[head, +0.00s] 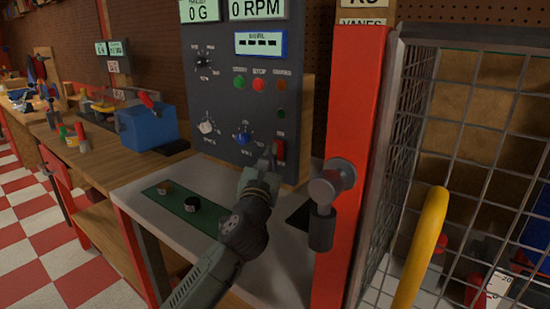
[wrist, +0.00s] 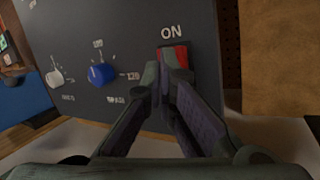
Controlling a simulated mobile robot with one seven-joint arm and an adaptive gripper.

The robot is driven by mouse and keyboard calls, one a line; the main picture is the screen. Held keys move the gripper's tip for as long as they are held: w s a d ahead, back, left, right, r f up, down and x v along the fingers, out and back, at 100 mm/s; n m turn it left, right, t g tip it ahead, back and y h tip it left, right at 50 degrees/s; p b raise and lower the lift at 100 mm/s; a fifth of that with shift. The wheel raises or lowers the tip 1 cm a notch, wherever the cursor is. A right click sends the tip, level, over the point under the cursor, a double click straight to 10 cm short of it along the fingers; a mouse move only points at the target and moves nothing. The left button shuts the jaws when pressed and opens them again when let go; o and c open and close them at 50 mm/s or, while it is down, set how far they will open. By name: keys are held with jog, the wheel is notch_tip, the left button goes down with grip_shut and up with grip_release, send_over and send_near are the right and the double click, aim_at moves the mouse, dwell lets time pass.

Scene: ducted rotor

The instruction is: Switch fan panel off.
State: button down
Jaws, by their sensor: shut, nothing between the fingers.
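The fan panel (head: 225,100) is a dark grey upright control box on the bench, with displays, buttons and knobs. Its red switch (wrist: 174,55) sits at the lower right of the panel, with the word ON above it in the wrist view. In the head view the switch (head: 280,150) shows just beside my fingertips. My gripper (wrist: 163,68) is shut and empty, its fingertips in front of the switch and hiding its lower part. I cannot tell whether the fingertips touch it. In the head view my gripper (head: 271,155) reaches up to the panel's lower right.
A blue knob (wrist: 101,74) and a white knob (wrist: 54,79) are left of the switch. A red post (head: 352,150) with a grey latch (head: 330,185) and a wire mesh cage (head: 460,130) stand close on the right. A green mat (head: 180,208) lies on the bench.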

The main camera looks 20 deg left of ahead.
jog(key=shift+w+d+f+b, duration=0.15)
jog(key=shift+w+f+b, duration=0.1)
jog(key=shift+w+b, duration=0.15)
dwell(0.6)
jog(key=shift+w+d+r, duration=0.1)
jog(key=shift+w+d, duration=0.05)
jog(key=shift+w, duration=0.05)
dwell(0.6)
jog(key=shift+s, duration=0.2)
jog(key=shift+s+a+r, duration=0.1)
jog(key=shift+s+a, duration=0.15)
jog(key=shift+s, duration=0.15)
jog(key=s, duration=0.1)
jog(key=s+a+r, duration=0.1)
jog(key=s, duration=0.1)
jog(key=s+r, duration=0.1)
jog(key=shift+s+a, duration=0.25)
jog(key=shift+a, duration=0.05)
dwell(0.3)
